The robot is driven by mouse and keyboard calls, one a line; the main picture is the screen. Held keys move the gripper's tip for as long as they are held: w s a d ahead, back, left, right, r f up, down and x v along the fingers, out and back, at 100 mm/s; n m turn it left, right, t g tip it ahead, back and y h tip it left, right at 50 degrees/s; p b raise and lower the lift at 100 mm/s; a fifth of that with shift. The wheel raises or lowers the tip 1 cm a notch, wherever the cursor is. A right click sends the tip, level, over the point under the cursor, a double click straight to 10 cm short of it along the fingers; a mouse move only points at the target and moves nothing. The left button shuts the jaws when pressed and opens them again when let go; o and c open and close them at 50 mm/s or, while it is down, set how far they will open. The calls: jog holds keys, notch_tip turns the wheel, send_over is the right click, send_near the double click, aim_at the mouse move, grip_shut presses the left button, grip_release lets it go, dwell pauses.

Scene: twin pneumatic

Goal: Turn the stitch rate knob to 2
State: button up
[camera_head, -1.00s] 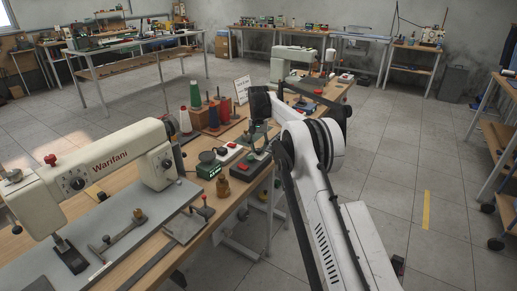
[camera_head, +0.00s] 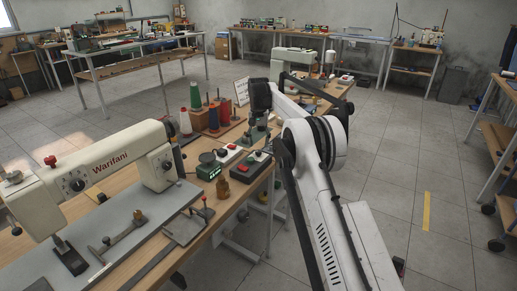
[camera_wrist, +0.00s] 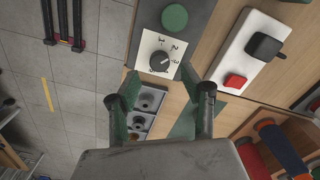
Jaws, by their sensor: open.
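A black round knob (camera_wrist: 160,61) sits on a white plate (camera_wrist: 148,47) marked 1, 2 and 3 in the wrist view. The marks run along its upper and right side. I cannot clearly tell which mark its pointer faces. The plate is on a grey box (camera_wrist: 196,18), below a round green button (camera_wrist: 174,18). My gripper (camera_wrist: 160,80) is open and empty, its green-padded fingers apart on either side below the knob in the picture; I see no contact. In the head view my gripper (camera_head: 258,124) is over the bench, and the knob is too small to make out.
A white box (camera_wrist: 246,58) with a red button and black switch lies to the right. Thread spools (camera_wrist: 280,145) stand at lower right. Two sewing machines (camera_head: 110,165) (camera_head: 300,60) stand on the bench. Open floor (camera_head: 390,150) lies right of the bench.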

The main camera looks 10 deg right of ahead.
aim_at(258, 151)
notch_tip(258, 151, up, 8)
dwell(0.4)
jog(key=shift+r, duration=0.1)
jog(key=s+r+n+t, duration=0.1)
jog(key=s+r+t, duration=0.1)
jog(key=s+r, duration=1)
jog(key=s+r+t, duration=0.2)
jog(key=s+r, duration=0.6)
jog(key=s, duration=0.5)
jog(key=s+f+n+t, duration=0.1)
jog(key=s+f+n, duration=0.15)
jog(key=s, duration=1.45)
jog(key=s+f+t, duration=0.2)
jog(key=s+f, duration=0.9)
jog(key=s, duration=0.5)
jog(key=shift+d+f, duration=0.15)
jog(key=shift+f, duration=0.15)
